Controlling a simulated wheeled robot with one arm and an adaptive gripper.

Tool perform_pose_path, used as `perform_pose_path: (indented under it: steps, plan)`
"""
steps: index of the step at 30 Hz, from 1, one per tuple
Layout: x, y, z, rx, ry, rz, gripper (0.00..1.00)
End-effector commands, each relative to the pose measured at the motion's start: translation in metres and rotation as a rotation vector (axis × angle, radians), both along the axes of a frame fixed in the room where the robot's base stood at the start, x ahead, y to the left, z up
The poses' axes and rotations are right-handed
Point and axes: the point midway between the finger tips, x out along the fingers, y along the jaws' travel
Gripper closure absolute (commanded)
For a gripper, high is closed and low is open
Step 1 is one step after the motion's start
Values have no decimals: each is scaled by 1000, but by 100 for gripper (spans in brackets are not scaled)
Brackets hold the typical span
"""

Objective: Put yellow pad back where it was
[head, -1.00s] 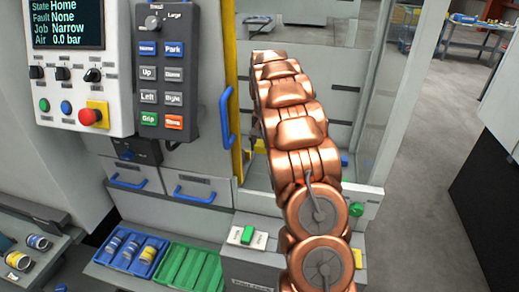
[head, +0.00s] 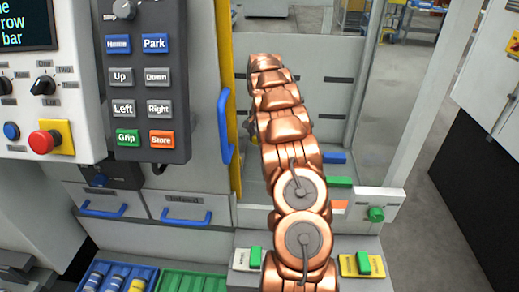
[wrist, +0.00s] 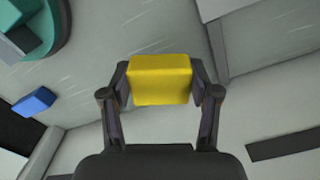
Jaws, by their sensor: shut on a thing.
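The yellow pad (wrist: 160,80) is a small yellow block in the wrist view. My gripper (wrist: 161,84) is shut on it, one finger against each side. Grey surfaces show behind the pad, and I cannot tell how far off they are. In the head view my copper arm reaches into the machine bay, and its end with the pad is hidden there. Inside the bay, a blue pad (head: 334,158), a green pad (head: 339,182) and an orange pad (head: 339,204) show to the right of the arm.
A blue block (wrist: 34,102) and a round teal part (wrist: 38,28) show in the wrist view. The machine's door edge with a blue handle (head: 224,126) and the button pendant (head: 146,85) stand left of the arm. A clear panel (head: 398,100) stands on the right.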

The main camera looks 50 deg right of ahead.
Motion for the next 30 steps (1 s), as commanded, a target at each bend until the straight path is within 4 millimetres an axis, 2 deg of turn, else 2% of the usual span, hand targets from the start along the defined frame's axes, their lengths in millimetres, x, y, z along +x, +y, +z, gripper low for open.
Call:
perform_pose_path:
  steps: [15, 28, 29, 30]
  plan:
    - [0, 2, -54, 3, 2, 3, 77]
    - [1, 2, -62, 2, 1, 3, 77]
    - [1, 2, -61, 1, 0, 3, 36]
    - [1, 2, -61, 1, 0, 3, 32]
